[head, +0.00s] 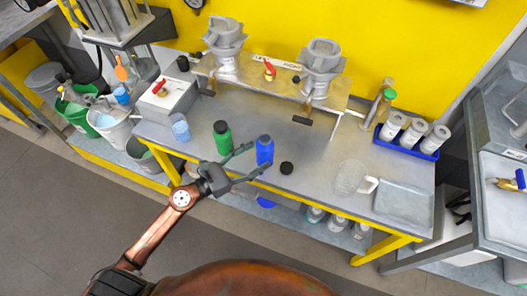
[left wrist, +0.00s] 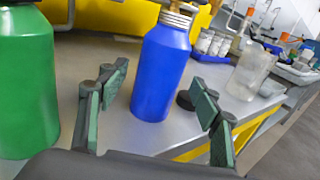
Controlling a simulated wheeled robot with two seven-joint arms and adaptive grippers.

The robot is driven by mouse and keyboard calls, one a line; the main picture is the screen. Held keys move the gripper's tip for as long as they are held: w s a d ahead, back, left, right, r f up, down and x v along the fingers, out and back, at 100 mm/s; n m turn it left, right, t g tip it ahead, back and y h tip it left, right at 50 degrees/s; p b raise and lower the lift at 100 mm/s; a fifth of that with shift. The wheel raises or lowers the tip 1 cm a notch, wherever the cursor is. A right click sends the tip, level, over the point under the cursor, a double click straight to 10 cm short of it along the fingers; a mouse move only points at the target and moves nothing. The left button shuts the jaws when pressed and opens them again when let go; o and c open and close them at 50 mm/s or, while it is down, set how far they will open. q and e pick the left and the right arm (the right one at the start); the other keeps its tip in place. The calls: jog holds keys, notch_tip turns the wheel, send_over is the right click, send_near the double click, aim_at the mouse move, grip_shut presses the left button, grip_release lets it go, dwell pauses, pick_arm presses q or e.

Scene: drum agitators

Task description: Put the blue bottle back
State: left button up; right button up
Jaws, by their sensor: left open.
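The blue bottle (head: 265,150) stands upright on the metal bench near its front edge, its threaded neck uncapped in the left wrist view (left wrist: 162,72). My left gripper (head: 258,160) is open, with one finger on each side of the blue bottle. In the left wrist view the gripper (left wrist: 160,90) shows gaps between its fingers and the bottle. A black cap (head: 287,168) lies on the bench just right of the bottle. A green bottle (head: 222,138) stands to the left, close to the gripper. My right gripper is not in view.
A clear jug (head: 350,178) and a shallow tray (head: 403,203) are on the right of the bench. A blue tray (head: 428,155) holds white containers behind them. A light-blue cup (head: 180,127) stands at left. Two clamped agitator stations (head: 322,68) stand at the back.

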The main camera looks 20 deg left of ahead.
pick_arm(q)
jog(key=v, duration=0.8)
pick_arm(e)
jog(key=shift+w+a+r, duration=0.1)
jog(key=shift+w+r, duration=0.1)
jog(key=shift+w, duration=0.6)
